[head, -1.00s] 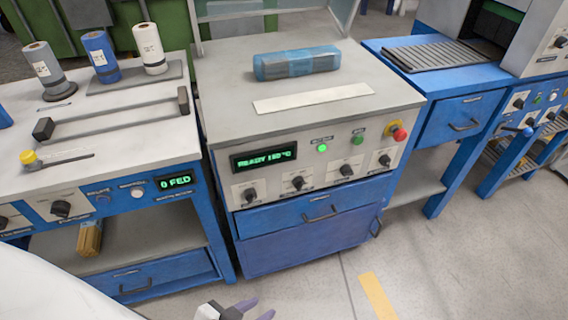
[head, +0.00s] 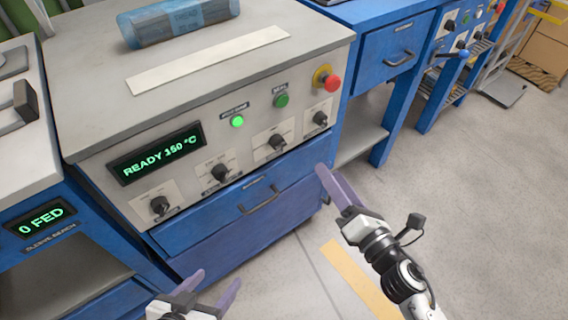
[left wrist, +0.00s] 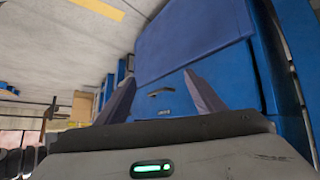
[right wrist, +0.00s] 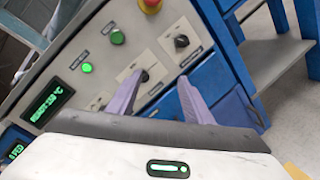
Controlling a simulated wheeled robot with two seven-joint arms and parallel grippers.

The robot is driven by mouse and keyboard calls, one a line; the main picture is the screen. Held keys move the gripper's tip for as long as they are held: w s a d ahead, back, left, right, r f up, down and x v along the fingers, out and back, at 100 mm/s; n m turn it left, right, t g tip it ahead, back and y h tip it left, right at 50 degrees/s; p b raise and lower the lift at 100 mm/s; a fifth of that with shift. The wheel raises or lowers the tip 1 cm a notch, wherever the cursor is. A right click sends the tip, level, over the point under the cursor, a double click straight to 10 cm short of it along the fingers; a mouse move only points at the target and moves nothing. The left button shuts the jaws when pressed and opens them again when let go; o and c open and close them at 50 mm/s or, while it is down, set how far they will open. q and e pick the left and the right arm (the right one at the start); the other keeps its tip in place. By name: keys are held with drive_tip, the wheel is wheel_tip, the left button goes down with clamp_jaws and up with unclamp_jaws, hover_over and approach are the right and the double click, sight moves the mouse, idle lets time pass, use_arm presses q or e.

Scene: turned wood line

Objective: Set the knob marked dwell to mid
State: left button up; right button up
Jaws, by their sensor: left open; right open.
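The heated machine's front panel has a row of black knobs on pale plates: a far-left knob (head: 159,205), a second knob (head: 220,172), a third knob (head: 277,142) and a far-right knob (head: 320,118). Their printed labels are too small to read, so I cannot tell which is dwell. My right gripper (head: 330,174) is open and empty, in front of the drawers below the right-hand knobs. In the right wrist view the far-right knob (right wrist: 181,41) shows beyond its fingers. My left gripper (head: 217,280) is open and empty, low in front of the machine.
The panel has a display (head: 157,154) reading READY 150 °C, a lit green light (head: 237,121), a green button (head: 281,101) and a red stop button (head: 332,83). A blue wrapped bundle (head: 180,20) and pale strip (head: 208,60) lie on top.

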sight(282, 146)
drive_tip(key=w+a+n+y, duration=0.1)
drive_tip(key=w+a+n, duration=0.2)
drive_tip(key=n, duration=0.1)
drive_tip(key=w+a+n+y+b, duration=0.1)
drive_tip(key=w+a+n, duration=0.2)
drive_tip(key=a+n, duration=0.1)
drive_tip(key=w+a+f+n+g+y+b, duration=0.1)
drive_tip(key=w+a+n, duration=0.2)
drive_tip(key=w+n, duration=0.1)
drive_tip(key=shift+a+y, duration=0.3)
drive_tip(key=shift+a, duration=0.05)
drive_tip(key=c, duration=1.1)
